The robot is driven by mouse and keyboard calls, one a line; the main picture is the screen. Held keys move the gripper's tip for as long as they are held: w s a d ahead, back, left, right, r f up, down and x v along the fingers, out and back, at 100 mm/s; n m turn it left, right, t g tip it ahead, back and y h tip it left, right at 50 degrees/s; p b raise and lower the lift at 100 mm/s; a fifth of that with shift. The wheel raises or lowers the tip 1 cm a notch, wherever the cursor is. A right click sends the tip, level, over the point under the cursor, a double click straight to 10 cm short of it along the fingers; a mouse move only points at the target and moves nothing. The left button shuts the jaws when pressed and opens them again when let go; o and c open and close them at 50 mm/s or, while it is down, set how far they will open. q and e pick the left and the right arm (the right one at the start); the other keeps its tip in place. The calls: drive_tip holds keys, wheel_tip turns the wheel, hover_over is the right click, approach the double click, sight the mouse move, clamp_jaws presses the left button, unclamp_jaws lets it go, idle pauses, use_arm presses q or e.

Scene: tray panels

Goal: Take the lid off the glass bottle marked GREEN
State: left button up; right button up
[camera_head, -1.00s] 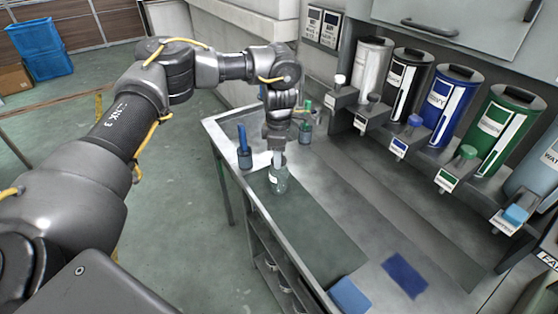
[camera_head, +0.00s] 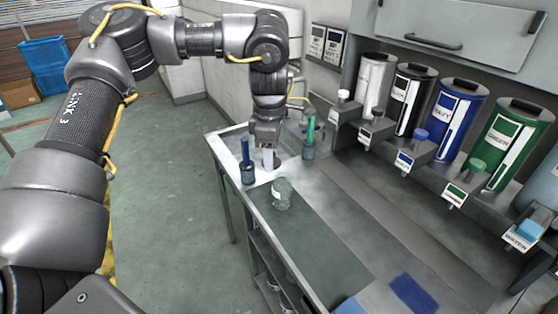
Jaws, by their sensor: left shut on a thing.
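The glass bottle (camera_head: 283,195) is on the dark mat of the bench, clear and greenish, with a pale label whose text I cannot read. I see no lid on its top. My left gripper (camera_head: 267,160) is above the bench, behind and slightly left of the bottle, and apart from it. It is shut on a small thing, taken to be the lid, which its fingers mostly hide. My right gripper is not in view.
A holder with a blue-handled tool (camera_head: 247,164) stands just left of the gripper, and one with a green-handled tool (camera_head: 309,140) just right. Colour dispensers (camera_head: 459,108) line the right. A blue cloth (camera_head: 413,293) lies in front. The mat (camera_head: 318,250) is clear before the bottle.

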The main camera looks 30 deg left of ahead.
use_arm(q)
drive_tip(key=s+r+b, duration=0.1)
drive_tip(key=s+r, duration=0.1)
drive_tip(key=s, duration=0.4)
drive_tip(key=shift+s+d+r, duration=0.3)
drive_tip(key=shift+d+r, duration=0.05)
